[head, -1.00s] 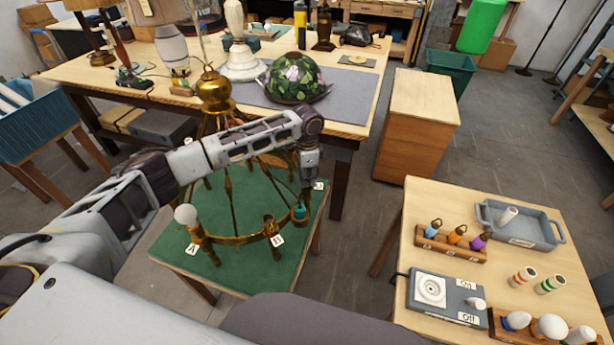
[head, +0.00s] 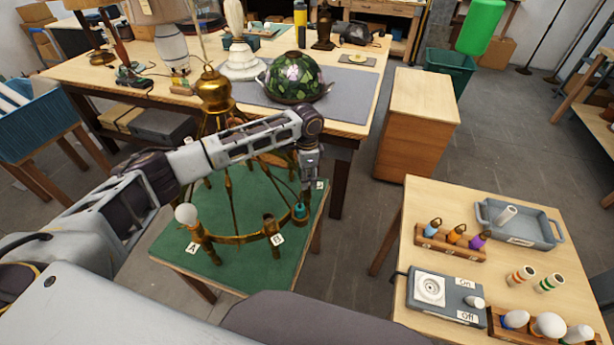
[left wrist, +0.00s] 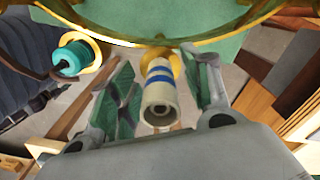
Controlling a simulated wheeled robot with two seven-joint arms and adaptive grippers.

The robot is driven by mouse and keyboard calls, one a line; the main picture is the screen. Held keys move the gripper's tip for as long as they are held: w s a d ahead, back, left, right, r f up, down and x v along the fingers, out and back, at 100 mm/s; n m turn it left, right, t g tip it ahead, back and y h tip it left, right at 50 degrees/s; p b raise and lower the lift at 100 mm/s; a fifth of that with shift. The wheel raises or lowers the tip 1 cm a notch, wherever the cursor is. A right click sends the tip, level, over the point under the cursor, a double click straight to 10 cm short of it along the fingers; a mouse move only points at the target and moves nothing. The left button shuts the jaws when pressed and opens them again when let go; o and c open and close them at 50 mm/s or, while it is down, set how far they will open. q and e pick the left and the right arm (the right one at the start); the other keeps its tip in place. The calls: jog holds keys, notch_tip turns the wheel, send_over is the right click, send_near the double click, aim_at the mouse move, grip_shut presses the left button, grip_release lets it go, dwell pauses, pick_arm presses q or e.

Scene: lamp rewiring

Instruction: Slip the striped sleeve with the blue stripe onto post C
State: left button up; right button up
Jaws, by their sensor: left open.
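The cream sleeve with blue stripes (left wrist: 158,90) shows in the left wrist view, its open end facing the camera and its far end at a gold cup of the brass chandelier frame (head: 235,238). My left gripper (head: 309,180) is open, one finger on each side of the sleeve, with gaps visible (left wrist: 163,92). In the head view the gripper hides the sleeve and the post there. A small white tag (head: 320,185), its letter too small to read, sits beside the gripper. A teal socket (head: 299,211) stands on a neighbouring arm; it also shows in the wrist view (left wrist: 70,57).
Posts tagged A (head: 193,247) and B (head: 277,239) are nearer; A's carries a white bulb (head: 186,214). Orange-striped (head: 523,275) and green-striped (head: 549,283) sleeves stand on the right table, beside a switch box (head: 445,294) and grey tray (head: 520,225).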

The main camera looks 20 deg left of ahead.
pick_arm(q)
jog(key=shift+r, duration=6)
jog(key=shift+s+f, duration=0.1)
